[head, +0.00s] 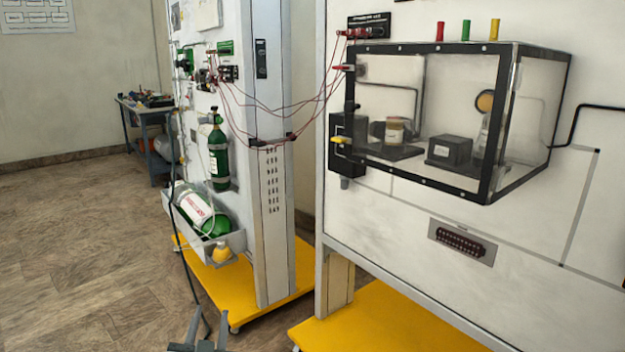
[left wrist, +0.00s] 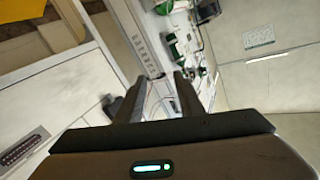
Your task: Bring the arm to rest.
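My left gripper (head: 206,330) shows at the bottom edge of the head view, in front of the floor and left of the yellow bases. Its two fingers stand apart with nothing between them, so it is open. In the left wrist view its dark fingers (left wrist: 150,90) are also apart, with the panels behind them. It appears clear of the panels and touches nothing that I can see. Most of the left arm is outside the head view. My right gripper is not in view.
A white trainer panel with a clear black-framed box (head: 440,120) stands at right on a yellow base (head: 390,325). A second panel with green cylinders (head: 218,155) and a grey tray (head: 185,228) stands behind at left. Open floor (head: 80,250) lies left. A blue table (head: 150,110) is far back.

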